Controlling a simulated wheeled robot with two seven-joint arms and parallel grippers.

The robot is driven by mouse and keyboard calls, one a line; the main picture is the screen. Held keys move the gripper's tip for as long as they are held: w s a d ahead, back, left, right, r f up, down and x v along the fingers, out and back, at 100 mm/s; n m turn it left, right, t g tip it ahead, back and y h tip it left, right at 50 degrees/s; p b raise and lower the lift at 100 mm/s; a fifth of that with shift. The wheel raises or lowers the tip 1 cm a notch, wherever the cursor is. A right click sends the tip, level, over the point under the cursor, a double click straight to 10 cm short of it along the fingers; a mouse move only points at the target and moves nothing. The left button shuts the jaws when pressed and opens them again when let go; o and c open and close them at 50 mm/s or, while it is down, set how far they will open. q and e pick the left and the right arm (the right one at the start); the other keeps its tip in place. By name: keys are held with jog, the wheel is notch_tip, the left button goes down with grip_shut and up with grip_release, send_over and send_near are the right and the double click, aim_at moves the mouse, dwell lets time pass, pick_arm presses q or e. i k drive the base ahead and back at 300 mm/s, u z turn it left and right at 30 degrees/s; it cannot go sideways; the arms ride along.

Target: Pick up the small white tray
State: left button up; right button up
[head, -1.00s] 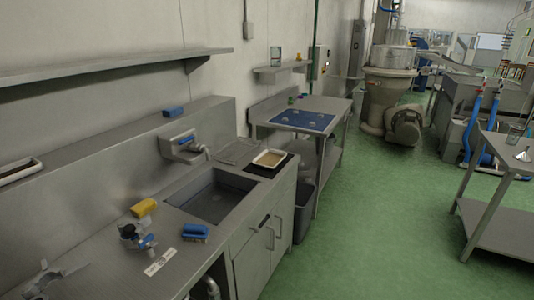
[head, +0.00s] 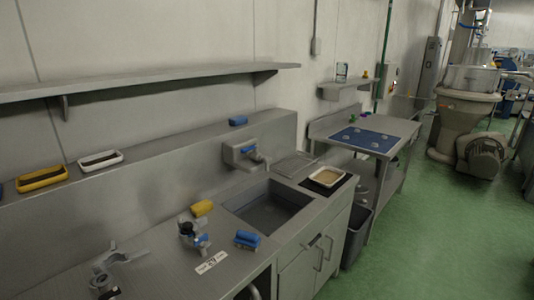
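A small white tray (head: 101,165) with a dark inside lies on the ledge behind the counter at the left, beside a yellow tray (head: 42,184) of similar shape. Another white tray (head: 312,180), with tan contents, lies on a dark mat (head: 341,186) to the right of the sink. I cannot tell from the picture alone which white tray is the one named. Neither of my grippers is in view.
The steel counter holds a sink (head: 262,210), a blue brush (head: 248,239), a yellow sponge (head: 202,208), a black-and-blue tool (head: 190,234) and a grey metal item (head: 113,262). A wall shelf (head: 150,79) overhangs the ledge.

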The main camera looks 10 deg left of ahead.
aim_at(326, 177)
jog(key=z, duration=0.5)
jog(key=i, duration=0.65)
jog(key=z, duration=0.6)
jog(key=i, duration=1.5)
jog(key=u, duration=0.65)
